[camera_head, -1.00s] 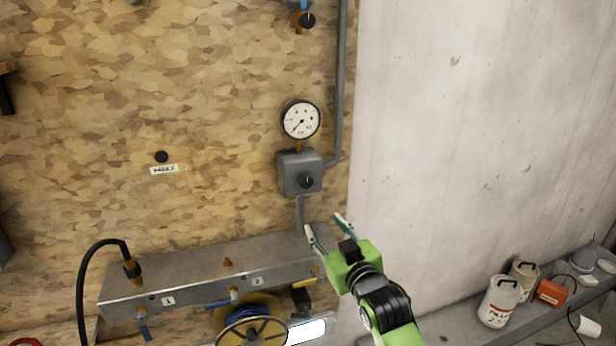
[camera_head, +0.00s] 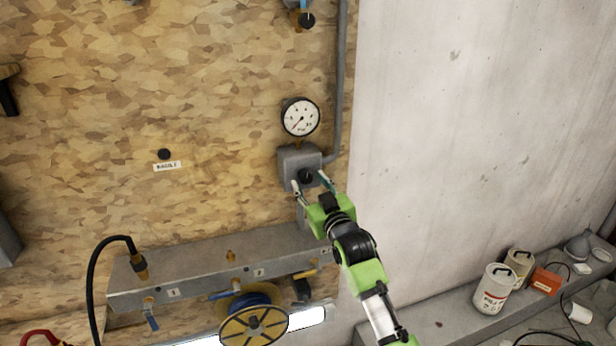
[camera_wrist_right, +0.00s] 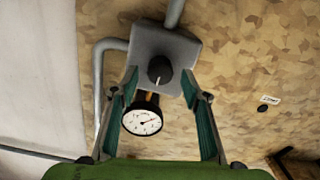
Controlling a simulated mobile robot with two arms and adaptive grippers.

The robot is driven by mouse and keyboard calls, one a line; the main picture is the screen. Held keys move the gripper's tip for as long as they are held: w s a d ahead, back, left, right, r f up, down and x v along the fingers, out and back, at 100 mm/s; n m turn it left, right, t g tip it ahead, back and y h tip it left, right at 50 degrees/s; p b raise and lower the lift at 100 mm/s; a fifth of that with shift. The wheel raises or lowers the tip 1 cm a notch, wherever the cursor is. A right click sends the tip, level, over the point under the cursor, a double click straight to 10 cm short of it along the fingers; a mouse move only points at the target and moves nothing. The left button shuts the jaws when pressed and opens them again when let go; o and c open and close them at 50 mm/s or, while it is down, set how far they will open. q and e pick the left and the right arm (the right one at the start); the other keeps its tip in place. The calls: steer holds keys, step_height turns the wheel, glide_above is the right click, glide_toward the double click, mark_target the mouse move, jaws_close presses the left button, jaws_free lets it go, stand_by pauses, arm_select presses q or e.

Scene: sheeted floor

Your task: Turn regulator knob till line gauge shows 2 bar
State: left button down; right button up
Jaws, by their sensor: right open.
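The regulator is a grey box (camera_head: 291,162) on the wood-chip wall, with a black knob (camera_head: 306,176) on its front. My left gripper is not in view.
A grey manifold (camera_head: 205,268) with valves, a black hose and a yellow reel (camera_head: 253,326) is below left. A grey pipe (camera_head: 341,90) runs beside the gauge. Cans (camera_head: 495,289) stand on a ledge at right. The pale wall at right is bare.

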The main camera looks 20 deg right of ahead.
steer(key=shift+w, duration=1.05)
steer(key=c, duration=1.1)
steer(key=m, duration=0.3)
steer(key=shift+p, duration=0.35)
steer(key=m, duration=0.3)
steer(key=shift+m, duration=0.4)
steer(key=m+p, duration=0.1)
steer(key=m, duration=0.5)
steer(key=shift+m, duration=0.4)
steer(key=shift+p, duration=0.3)
